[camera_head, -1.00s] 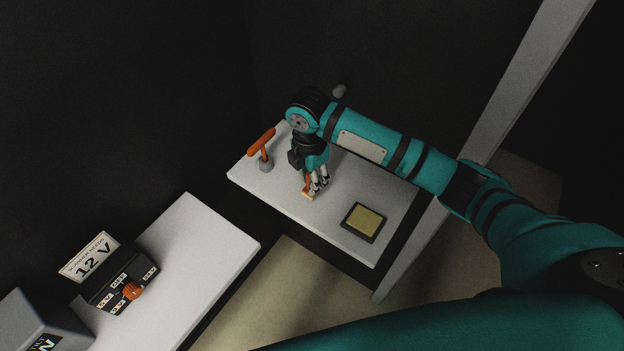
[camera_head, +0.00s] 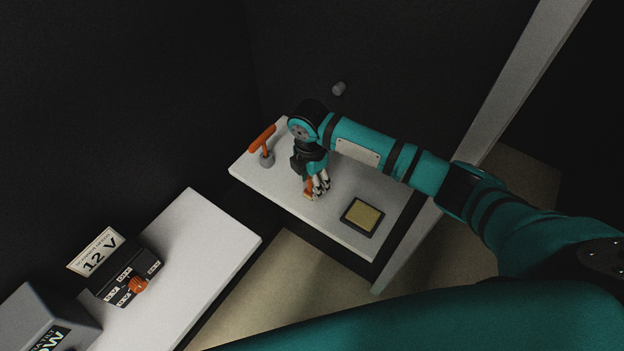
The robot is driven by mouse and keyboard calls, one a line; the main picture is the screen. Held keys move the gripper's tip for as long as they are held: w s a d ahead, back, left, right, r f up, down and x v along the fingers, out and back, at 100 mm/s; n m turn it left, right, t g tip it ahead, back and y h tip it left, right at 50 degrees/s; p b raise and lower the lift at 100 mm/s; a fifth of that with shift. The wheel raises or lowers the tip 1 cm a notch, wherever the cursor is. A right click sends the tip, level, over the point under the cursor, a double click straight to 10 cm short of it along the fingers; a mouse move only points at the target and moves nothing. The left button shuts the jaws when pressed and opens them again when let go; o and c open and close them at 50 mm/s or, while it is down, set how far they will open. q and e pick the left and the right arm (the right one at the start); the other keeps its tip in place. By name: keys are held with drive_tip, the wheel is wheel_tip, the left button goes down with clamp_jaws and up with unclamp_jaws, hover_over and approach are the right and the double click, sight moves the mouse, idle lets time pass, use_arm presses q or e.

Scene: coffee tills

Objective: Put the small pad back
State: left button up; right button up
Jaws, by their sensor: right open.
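A small pad (camera_head: 309,191) with a tan base and an orange upper part stands on the far white table. My right gripper (camera_head: 319,188) points down right at it, with its fingers open. The fingers partly hide the pad, and I cannot tell whether they touch it. A dark square tray (camera_head: 348,225) with a yellowish face (camera_head: 363,215) lies flat on the same table, to the right of the gripper and apart from it. My left gripper is not in view.
An orange T-shaped handle (camera_head: 262,139) on a grey foot stands at the far table's (camera_head: 340,235) left end. A dial box (camera_head: 125,277) marked 12 V and a grey display box (camera_head: 38,315) stand on the near table. A pale post (camera_head: 480,150) rises at the right.

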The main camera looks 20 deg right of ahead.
drive_tip(key=shift+r, duration=0.1)
wheel_tip(320, 180, up, 11)
drive_tip(key=b, duration=0.4)
drive_tip(key=shift+a, duration=0.15)
drive_tip(key=shift+r, duration=0.45)
